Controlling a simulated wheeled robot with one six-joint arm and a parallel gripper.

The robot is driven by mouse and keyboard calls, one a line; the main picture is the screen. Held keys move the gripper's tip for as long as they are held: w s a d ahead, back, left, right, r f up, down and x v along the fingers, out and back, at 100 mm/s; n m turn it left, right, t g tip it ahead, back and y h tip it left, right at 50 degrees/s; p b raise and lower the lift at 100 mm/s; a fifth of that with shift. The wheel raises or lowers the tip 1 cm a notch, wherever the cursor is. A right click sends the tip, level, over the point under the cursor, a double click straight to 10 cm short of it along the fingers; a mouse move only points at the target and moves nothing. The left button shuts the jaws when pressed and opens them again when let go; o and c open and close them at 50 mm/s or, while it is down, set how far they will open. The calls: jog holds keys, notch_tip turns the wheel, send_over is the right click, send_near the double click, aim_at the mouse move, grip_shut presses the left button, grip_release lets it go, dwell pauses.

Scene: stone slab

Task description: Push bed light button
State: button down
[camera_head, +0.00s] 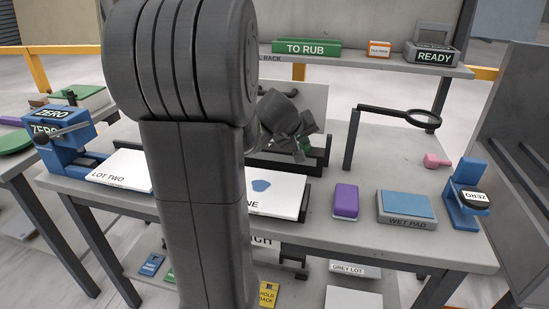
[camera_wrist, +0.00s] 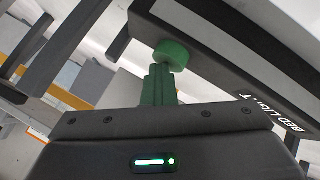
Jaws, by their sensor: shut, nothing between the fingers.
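In the wrist view, a round green button (camera_wrist: 173,54) sits at the edge of a dark panel (camera_wrist: 215,50) lettered like "BED LIGHT". My gripper (camera_wrist: 160,68) is shut, with its green fingers together and their tips just below the button. I cannot tell whether they touch it. In the head view, my gripper (camera_head: 304,146) is low behind the white card with the blue patch, and my arm covers much of the scene. I cannot make out the button or its lettering in the head view.
A magnifier on a stand (camera_head: 408,114) rises right of my gripper. A purple block (camera_head: 345,201), a wet pad (camera_head: 407,208) and a blue stamp holder (camera_head: 462,195) stand at the bench's right. The rack shelf (camera_head: 365,64) spans the back. Bare slab lies around the magnifier.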

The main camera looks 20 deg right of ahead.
aim_at(303, 146)
jog(key=shift+s+f, duration=0.15)
jog(key=shift+f, duration=0.4)
jog(key=r+p, duration=0.1)
jog(key=r, duration=0.1)
jog(key=r+p, duration=0.4)
jog(key=shift+w+r, duration=0.25)
jog(key=shift+d, duration=0.1)
jog(key=shift+f, duration=0.1)
